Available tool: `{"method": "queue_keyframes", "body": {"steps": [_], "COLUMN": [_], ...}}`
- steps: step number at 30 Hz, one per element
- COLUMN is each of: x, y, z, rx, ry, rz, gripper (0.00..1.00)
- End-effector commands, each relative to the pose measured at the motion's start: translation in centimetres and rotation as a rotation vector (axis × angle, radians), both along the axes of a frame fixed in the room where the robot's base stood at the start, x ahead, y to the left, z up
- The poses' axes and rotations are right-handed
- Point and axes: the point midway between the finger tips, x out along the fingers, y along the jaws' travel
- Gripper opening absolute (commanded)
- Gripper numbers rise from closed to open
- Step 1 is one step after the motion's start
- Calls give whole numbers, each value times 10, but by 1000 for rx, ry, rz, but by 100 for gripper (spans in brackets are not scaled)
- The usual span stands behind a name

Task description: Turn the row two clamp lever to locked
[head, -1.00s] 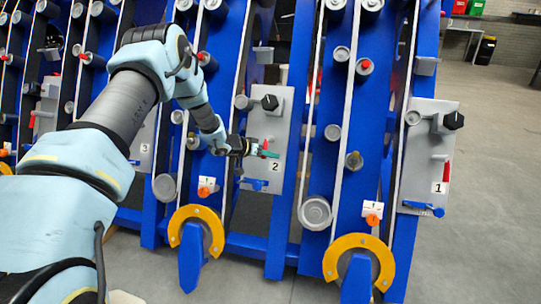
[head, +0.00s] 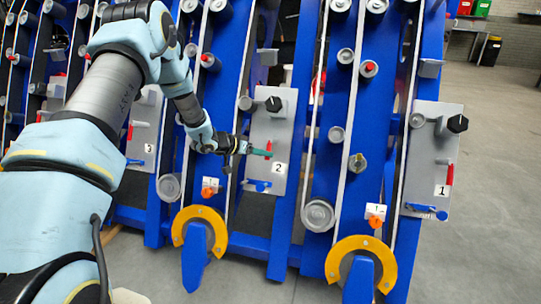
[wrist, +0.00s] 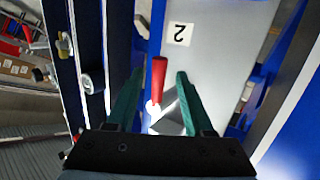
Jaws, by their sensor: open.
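The row two panel (head: 272,115) is a grey plate marked 2 on the blue frame, with a black knob at its top. Its clamp lever (head: 268,147) has a red handle that shows upright beside my gripper (head: 258,152) in the head view. In the wrist view the red lever (wrist: 159,80) stands between the two green fingers of my gripper (wrist: 160,92), with a gap on each side. The lever's grey base (wrist: 172,118) is partly hidden by the gripper body. My gripper is open and holds nothing.
A blue handle (head: 257,184) sits low on the same panel. The row one panel (head: 432,150) with its own red lever (head: 450,175) is at the right, and the row three panel (head: 143,140) is behind my arm. Open floor (head: 490,200) lies at the right.

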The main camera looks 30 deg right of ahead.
Motion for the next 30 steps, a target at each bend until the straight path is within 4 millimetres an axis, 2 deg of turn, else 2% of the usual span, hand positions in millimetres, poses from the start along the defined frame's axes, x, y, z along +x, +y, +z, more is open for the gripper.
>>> {"method": "queue_keyframes", "body": {"steps": [3,9,26,29,30], "x": [-2,-5,-5,4,11], "y": [19,36,40,50,60], "z": [13,22,24,32,38], "rx": [0,0,1,21,41], "ry": [0,0,-2,-21,-36], "rz": [1,-1,1,43,79], "gripper": [52,52,52,52,52]}}
